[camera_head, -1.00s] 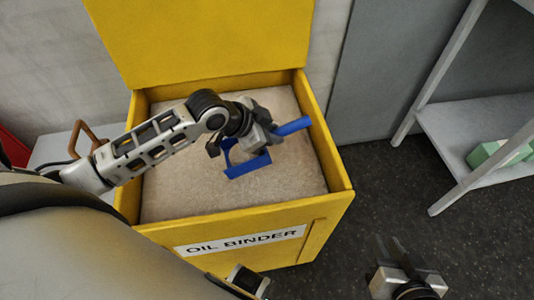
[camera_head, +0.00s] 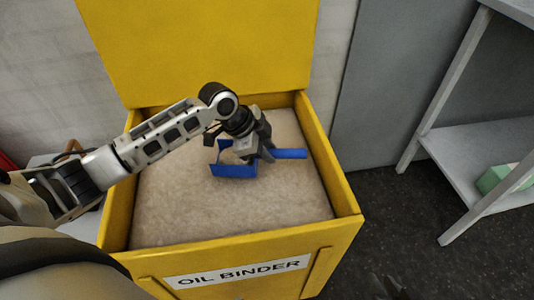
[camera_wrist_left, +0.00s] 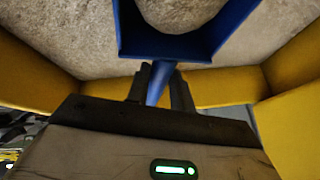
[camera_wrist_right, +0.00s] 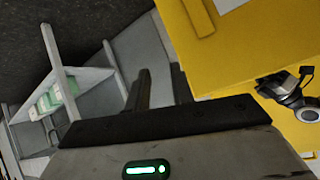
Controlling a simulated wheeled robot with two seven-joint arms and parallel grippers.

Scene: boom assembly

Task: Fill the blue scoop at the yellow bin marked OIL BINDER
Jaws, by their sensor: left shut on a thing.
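The yellow bin (camera_head: 345,215) marked OIL BINDER (camera_head: 238,272) stands with its lid up, holding a bed of beige granules (camera_head: 190,215). My left gripper (camera_head: 262,150) is inside the bin, shut on the handle of the blue scoop (camera_head: 233,171). The handle points right and the scoop's body lies left of the gripper, at or close to the granules. In the left wrist view, beige granules show within the scoop's blue rim (camera_wrist_left: 165,45); I cannot tell whether they lie in it. My right gripper (camera_wrist_right: 158,75) is open and empty, outside the bin.
A grey shelf (camera_head: 475,150) with a green box (camera_head: 497,178) stands right of the bin. The dark floor (camera_head: 385,215) between them is clear. A grey panel (camera_head: 385,80) stands behind. The bin's walls surround my left gripper.

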